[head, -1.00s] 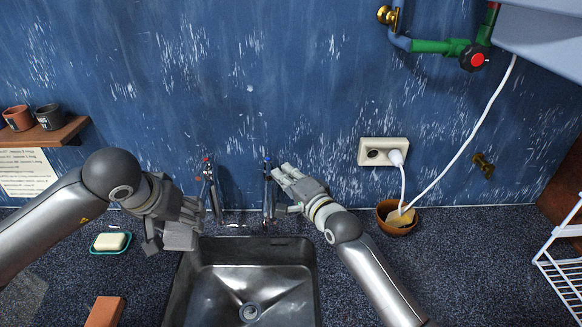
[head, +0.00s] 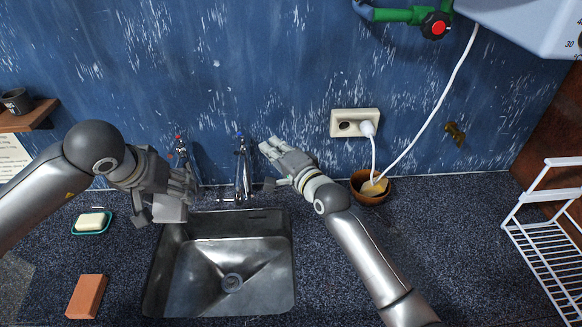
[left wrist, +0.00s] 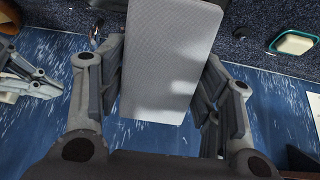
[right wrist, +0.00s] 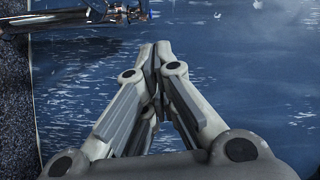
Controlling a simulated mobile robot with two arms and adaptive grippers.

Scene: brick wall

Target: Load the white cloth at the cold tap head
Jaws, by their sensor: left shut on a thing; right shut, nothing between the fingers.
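The cold tap (head: 241,170), with a blue mark on its head (head: 239,135), stands behind the sink by the wall. My left gripper (head: 172,203) is shut on the white cloth (left wrist: 170,60), which looks like a flat, pale grey-white slab between the fingers in the left wrist view. It is over the sink's back left corner, left of the cold tap and in front of the red-marked tap (head: 181,152). My right gripper (head: 268,150) is shut and empty, just right of the cold tap near the wall. In the right wrist view its fingertips (right wrist: 155,55) meet, and a chrome tap lies at upper left.
The metal sink (head: 222,292) is empty. A green soap dish (head: 91,223) and a brick (head: 87,296) lie left of it. A brown bowl (head: 372,196), a socket (head: 354,122) with a white cable, and a white rack (head: 556,235) are right. The counter between bowl and rack is clear.

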